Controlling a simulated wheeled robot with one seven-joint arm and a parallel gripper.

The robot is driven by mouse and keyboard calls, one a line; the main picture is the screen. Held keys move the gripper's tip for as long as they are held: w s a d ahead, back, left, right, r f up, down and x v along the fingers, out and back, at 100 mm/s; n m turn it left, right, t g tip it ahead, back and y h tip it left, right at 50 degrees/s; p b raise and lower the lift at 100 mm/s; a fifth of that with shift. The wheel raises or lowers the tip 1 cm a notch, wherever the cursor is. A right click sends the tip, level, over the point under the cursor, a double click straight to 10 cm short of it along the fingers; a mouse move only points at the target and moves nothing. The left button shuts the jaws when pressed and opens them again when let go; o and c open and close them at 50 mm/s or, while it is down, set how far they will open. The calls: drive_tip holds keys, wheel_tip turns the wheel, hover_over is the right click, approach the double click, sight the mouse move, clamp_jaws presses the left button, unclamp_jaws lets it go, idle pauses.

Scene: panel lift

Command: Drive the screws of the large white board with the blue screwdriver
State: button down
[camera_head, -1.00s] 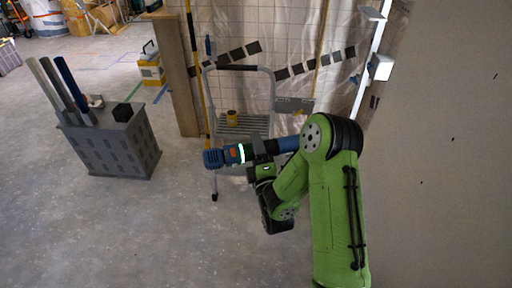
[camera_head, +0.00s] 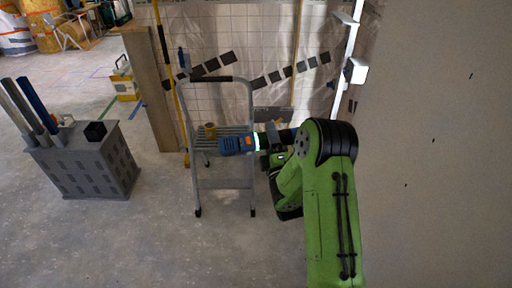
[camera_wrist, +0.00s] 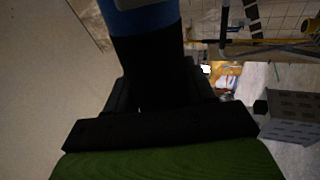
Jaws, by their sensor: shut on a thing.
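The large white board (camera_head: 430,150) stands upright and fills the right side of the head view, looking greyish in the light. Small dark marks that look like screws, one upper (camera_head: 471,76) and one lower (camera_head: 405,185), show on its face. My gripper (camera_head: 277,157) is shut on the blue screwdriver (camera_head: 238,146), left of the board and apart from it. The screwdriver's thick blue end points left; its other end is hidden behind my arm. In the wrist view, the screwdriver's dark and blue body (camera_wrist: 143,20) rises from the jaws, with a pale surface at left.
A grey box (camera_head: 92,165) with upright tubes and a black cube stands at left. A wooden post (camera_head: 150,95) and a tiled, plastic-covered wall are behind. The floor between is clear.

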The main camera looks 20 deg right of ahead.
drive_tip(key=shift+m+t+h, duration=0.4)
drive_tip(key=shift+t+h, duration=0.2)
drive_tip(key=shift+h, duration=0.2)
drive_tip(key=d+r, duration=0.1)
drive_tip(key=d, duration=0.1)
drive_tip(key=d+r, duration=0.1)
drive_tip(key=d, duration=0.2)
drive_tip(key=d+r+b, duration=0.1)
drive_tip(key=d+r, duration=0.1)
drive_tip(key=d, duration=0.1)
drive_tip(key=shift+w+d, duration=0.1)
drive_tip(key=shift+w, duration=0.25)
drive_tip(key=d+r, duration=0.1)
drive_tip(key=d, duration=0.1)
drive_tip(key=s+d+r+h, duration=0.1)
drive_tip(key=d+r, duration=0.1)
drive_tip(key=d+r+h+b, duration=0.1)
drive_tip(key=d+r, duration=0.1)
drive_tip(key=d, duration=0.1)
drive_tip(key=shift+s+d+m+t, duration=0.1)
drive_tip(key=shift+s+m+t, duration=0.1)
drive_tip(key=shift+m+t, duration=0.2)
drive_tip(key=s+d+r+t+h, duration=0.1)
drive_tip(key=s+d+r+h, duration=0.1)
drive_tip(key=s+d+r, duration=0.5)
drive_tip(key=d+r, duration=0.5)
drive_tip(key=shift+s+d+m+t+h, duration=0.25)
drive_tip(key=shift+s+m+t+h, duration=0.05)
drive_tip(key=shift+s+m+h, duration=0.1)
drive_tip(key=shift+y, duration=0.3)
